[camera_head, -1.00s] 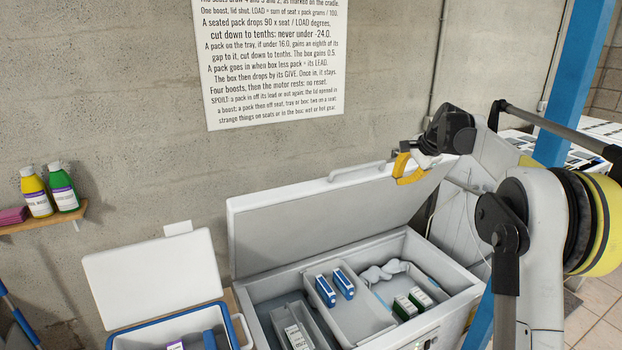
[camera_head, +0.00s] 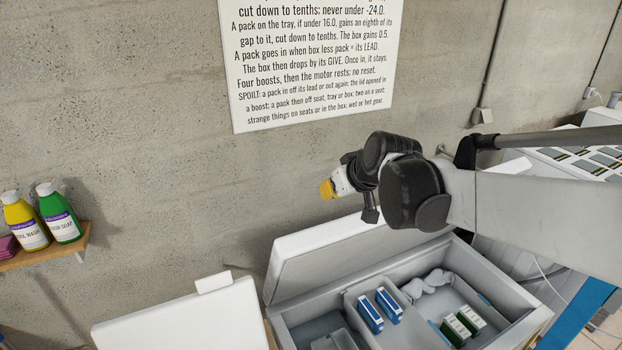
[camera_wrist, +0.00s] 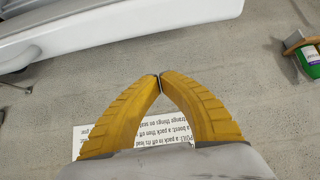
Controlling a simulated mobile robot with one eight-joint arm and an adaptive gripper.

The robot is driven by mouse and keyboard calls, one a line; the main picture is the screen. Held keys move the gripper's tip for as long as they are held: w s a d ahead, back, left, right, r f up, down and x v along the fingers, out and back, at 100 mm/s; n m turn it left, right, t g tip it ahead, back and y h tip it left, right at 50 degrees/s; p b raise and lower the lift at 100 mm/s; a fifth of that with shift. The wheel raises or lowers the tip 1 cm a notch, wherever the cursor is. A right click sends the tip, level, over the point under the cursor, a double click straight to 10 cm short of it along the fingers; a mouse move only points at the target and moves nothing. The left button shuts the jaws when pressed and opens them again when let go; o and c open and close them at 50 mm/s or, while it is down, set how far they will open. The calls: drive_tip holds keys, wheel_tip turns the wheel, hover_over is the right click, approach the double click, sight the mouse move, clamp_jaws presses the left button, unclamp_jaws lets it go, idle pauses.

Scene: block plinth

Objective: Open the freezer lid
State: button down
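The freezer (camera_head: 508,333) stands open at the lower right of the head view. Its white lid (camera_head: 318,248) is raised and leans back toward the wall. My arm hides the lid's right part. My gripper (camera_head: 327,189) is above the lid, in front of the wall and apart from the lid in the head view. In the wrist view its yellow fingers (camera_wrist: 159,77) meet at the tips with nothing between them. A long white edge, apparently the lid (camera_wrist: 90,28), crosses the upper left of the wrist view.
Blue-and-white packs (camera_head: 379,309) and green-and-white packs (camera_head: 463,326) lie inside the freezer. A white cool-box lid (camera_head: 185,320) stands at lower left. Bottles on a shelf (camera_head: 60,247) are at far left. A text sign (camera_head: 312,70) hangs on the wall.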

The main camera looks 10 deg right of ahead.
drive_tip(key=x, duration=0.9)
drive_tip(key=s, duration=0.1)
drive_tip(key=s+d, duration=0.1)
drive_tip(key=s+f, duration=0.1)
drive_tip(key=shift+s+d+f, duration=0.1)
drive_tip(key=shift+s+d, duration=0.1)
drive_tip(key=shift+s, duration=0.15)
drive_tip(key=shift+w+f, duration=0.1)
drive_tip(key=shift+f, duration=0.05)
drive_tip(key=s+d+f+b, duration=0.2)
drive_tip(key=s, duration=0.3)
drive_tip(key=s+d+f+t+b, duration=0.1)
drive_tip(key=s+f+b, duration=0.1)
drive_tip(key=s, duration=0.3)
drive_tip(key=shift+s+d+f+y, duration=0.3)
drive_tip(key=shift+s+d+f, duration=0.1)
drive_tip(key=shift+f, duration=0.25)
